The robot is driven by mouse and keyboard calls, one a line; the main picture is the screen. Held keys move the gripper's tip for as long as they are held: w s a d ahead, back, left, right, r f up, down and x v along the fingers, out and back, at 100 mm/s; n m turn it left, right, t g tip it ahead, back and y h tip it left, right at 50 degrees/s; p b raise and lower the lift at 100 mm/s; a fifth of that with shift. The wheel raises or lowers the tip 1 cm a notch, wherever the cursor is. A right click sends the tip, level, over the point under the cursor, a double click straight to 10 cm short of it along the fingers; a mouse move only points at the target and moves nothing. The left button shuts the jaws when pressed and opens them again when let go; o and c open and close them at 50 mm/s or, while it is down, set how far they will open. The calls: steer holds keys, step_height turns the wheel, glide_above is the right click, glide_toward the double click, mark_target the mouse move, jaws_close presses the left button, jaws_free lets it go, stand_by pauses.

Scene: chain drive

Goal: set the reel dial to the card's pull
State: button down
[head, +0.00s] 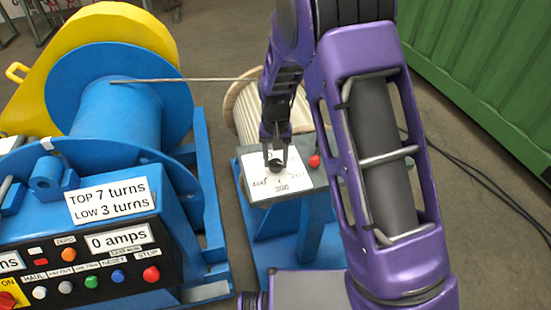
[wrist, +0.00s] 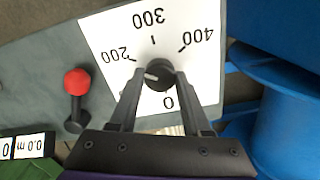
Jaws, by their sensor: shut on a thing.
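The black reel dial knob (wrist: 160,75) sits on a white scale plate (wrist: 110,32) in the wrist view. The plate reads 200, 300, 400 and 0, upside down there; another mark at the left is mostly hidden by a finger. The knob's pale pointer faces left, just below the 200 tick as seen there. My gripper (wrist: 158,88) is shut on the knob, one finger on each side. In the head view my gripper (head: 276,158) reaches down onto the dial, hiding most of it, and the plate (head: 255,170) shows beside it. I cannot make out a card stating a pull.
A red-knobbed lever (wrist: 77,82) stands beside the plate, close to my gripper. A small readout (wrist: 22,147) shows 0.0 m. A blue winch (head: 115,115) with a button console and a "TOP 7 turns, LOW 3 turns" sign (head: 108,200) stands left. A rope reel (head: 240,110) stands behind.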

mark_target(275, 162)
steer(key=m+p, duration=0.1)
steer(key=m, duration=0.4)
steer(key=shift+r+m, duration=0.1)
steer(key=shift+m, duration=0.2)
steer(key=m+p, duration=0.1)
steer(key=m, duration=0.4)
steer(key=shift+m+p, duration=0.3)
steer(key=shift+m, duration=0.1)
steer(key=shift+c, duration=1.8)
jaws_free()
step_height(275, 162, up, 17)
steer(key=shift+r, duration=0.15)
